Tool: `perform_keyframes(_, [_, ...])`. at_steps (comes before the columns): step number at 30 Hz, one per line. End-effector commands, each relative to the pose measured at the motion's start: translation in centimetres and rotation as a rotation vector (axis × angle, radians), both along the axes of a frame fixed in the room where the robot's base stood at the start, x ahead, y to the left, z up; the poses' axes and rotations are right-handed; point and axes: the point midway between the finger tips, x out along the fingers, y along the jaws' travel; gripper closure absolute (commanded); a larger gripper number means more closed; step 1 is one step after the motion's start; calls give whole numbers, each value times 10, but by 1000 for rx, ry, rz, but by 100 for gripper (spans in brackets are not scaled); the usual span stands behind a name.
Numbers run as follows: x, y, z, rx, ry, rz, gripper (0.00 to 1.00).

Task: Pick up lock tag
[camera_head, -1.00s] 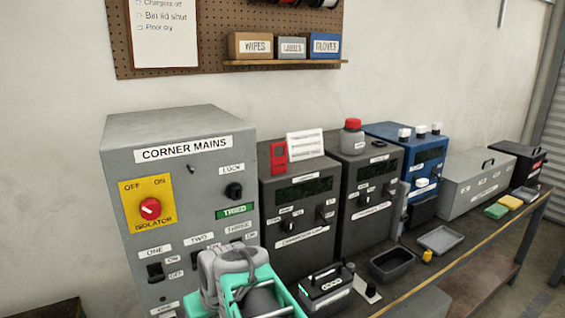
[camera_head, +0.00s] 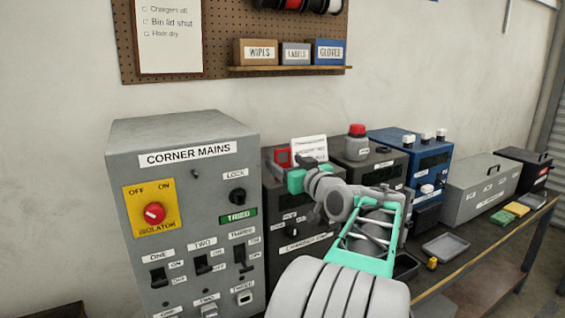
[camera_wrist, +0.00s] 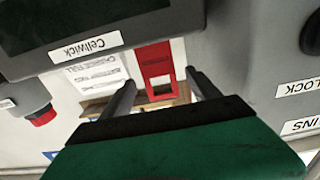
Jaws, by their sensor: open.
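The lock tag (camera_head: 283,157) is a red plate standing on top of the left dark charger, beside a white printed card (camera_head: 309,148). In the wrist view the red tag (camera_wrist: 154,62) appears upside down, with a dark-edged opening near its far end. My gripper (camera_wrist: 160,88) is open, its two dark fingers on either side of the tag in the picture. Whether the tag is in depth between the fingers I cannot tell. In the head view my gripper (camera_head: 299,163) is just in front of the tag and hides its lower part.
The grey Corner Mains cabinet (camera_head: 185,200) stands close on the left. The pegboard shelf (camera_head: 290,69) is above and behind.

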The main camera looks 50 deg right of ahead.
Motion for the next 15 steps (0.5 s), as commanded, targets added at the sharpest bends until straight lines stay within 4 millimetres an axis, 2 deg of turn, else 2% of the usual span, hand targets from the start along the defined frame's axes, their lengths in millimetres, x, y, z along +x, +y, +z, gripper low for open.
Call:
perform_keyframes(3, [19, -5, 2, 2, 0, 2, 29])
perform_keyframes(11, [22, -7, 0, 0, 1, -2, 30])
perform_keyframes(15, [22, -7, -1, 2, 2, -2, 41])
